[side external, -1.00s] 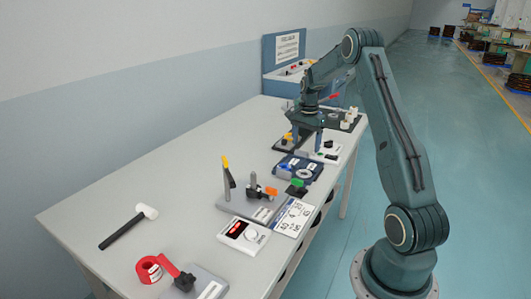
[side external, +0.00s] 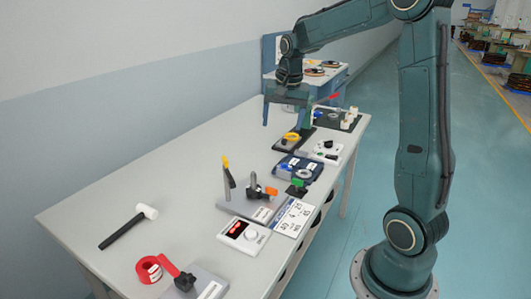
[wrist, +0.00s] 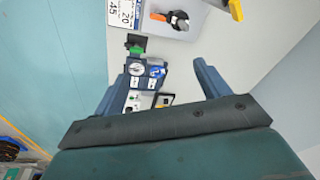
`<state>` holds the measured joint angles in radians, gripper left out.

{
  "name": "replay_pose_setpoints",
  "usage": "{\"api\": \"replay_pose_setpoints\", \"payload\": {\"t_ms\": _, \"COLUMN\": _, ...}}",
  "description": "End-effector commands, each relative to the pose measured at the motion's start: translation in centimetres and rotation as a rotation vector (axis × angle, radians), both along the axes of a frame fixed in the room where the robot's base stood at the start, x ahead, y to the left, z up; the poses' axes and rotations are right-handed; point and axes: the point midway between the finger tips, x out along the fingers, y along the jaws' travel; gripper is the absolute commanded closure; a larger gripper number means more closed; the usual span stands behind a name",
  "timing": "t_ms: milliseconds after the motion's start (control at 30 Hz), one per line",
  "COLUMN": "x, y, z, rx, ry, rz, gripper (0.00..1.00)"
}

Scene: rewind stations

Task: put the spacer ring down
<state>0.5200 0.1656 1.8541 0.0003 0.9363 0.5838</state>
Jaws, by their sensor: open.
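A pale ring (side external: 303,173), which looks like the spacer ring, lies in the blue tray (side external: 284,170) at the table's right edge. It also shows in the wrist view as a light disc-like ring (wrist: 137,68) on the blue tray (wrist: 147,84). My gripper (side external: 286,112) is open and empty, raised over the far part of the table. Its spread fingers (wrist: 165,68) show in the wrist view with nothing gripped, the tray lying between and beyond them.
A black base with a yellow ring (side external: 291,137) and a white device (side external: 328,151) stand near the tray. A clamp station with an upright post (side external: 226,180) stands nearer.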

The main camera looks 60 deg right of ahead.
Motion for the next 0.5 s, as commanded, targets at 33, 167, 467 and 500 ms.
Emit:
{"api": "replay_pose_setpoints", "payload": {"t_ms": 33, "x": -0.5, "y": 1.6, "z": 0.9, "rx": -0.013, "ry": -0.013, "rz": 0.051, "gripper": 0.25}}
{"api": "replay_pose_setpoints", "payload": {"t_ms": 167, "x": -2.1, "y": 5.1, "z": 2.6, "rx": -0.043, "ry": -0.039, "rz": 0.182, "gripper": 0.25}}
{"api": "replay_pose_setpoints", "payload": {"t_ms": 467, "x": -6.9, "y": 12.2, "z": 5.0, "rx": -0.114, "ry": -0.101, "rz": 0.48, "gripper": 0.25}}
{"api": "replay_pose_setpoints", "payload": {"t_ms": 500, "x": -7.6, "y": 13.0, "z": 5.1, "rx": -0.124, "ry": -0.111, "rz": 0.518, "gripper": 0.25}}
